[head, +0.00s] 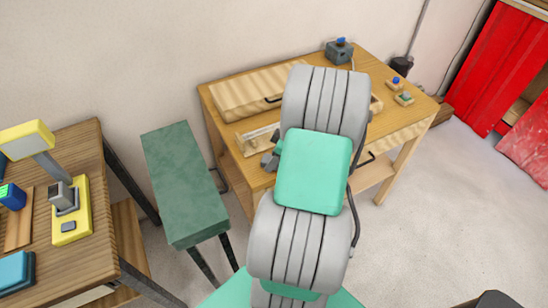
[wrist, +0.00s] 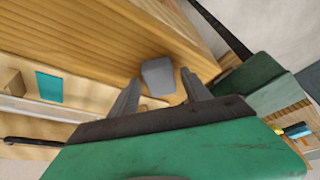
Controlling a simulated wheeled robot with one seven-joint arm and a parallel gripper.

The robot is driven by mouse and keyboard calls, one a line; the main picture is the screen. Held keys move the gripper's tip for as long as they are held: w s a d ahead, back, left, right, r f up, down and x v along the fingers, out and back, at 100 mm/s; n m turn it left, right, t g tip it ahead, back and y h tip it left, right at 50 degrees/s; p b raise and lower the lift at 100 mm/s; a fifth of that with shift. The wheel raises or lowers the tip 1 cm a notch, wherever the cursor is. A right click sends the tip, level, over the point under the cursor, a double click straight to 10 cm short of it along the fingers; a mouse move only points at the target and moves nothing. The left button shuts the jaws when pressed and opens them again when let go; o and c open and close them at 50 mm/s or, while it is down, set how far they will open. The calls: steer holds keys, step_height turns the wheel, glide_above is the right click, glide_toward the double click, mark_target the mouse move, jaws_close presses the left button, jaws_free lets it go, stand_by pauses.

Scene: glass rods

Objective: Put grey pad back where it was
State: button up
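A grey block that looks like the grey pad (wrist: 158,76) shows in the wrist view against the wooden surface. My gripper (wrist: 160,78) is open, with its two grey fingers on either side of the pad. A gap shows at the right finger. The left fingertip is very close to the pad, and I cannot tell whether it touches.
The wooden desk (head: 225,120) stands against the wall, with a grey device (head: 339,52) at its back. A green bench (head: 185,180) stands left of it, also in the wrist view (wrist: 258,85). A second table (head: 75,150) at far left carries a yellow lamp (head: 75,215).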

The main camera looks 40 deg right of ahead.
steer(key=shift+o, duration=0.3)
steer(key=shift+r, duration=0.25)
steer(key=shift+s+d+r, duration=0.1)
steer(key=shift+d+r, duration=0.1)
steer(key=shift+r, duration=0.1)
steer(key=b+v, duration=0.1)
steer(key=v, duration=1)
steer(key=w+a+r+m+h, duration=0.1)
steer(key=w+a+r, duration=0.2)
steer(key=a, duration=0.6)
steer(key=w+a+r+m, duration=0.1)
steer(key=w+a+r, duration=0.1)
steer(key=a, duration=0.8)
steer(key=s+a+r+m+h, duration=0.1)
steer(key=s+a+m, duration=0.2)
steer(key=a, duration=0.8)
steer(key=shift+s+r+m, duration=0.35)
steer(key=shift+s+m, duration=0.05)
steer(key=shift+s, duration=0.75)
steer(key=shift+a, duration=0.15)
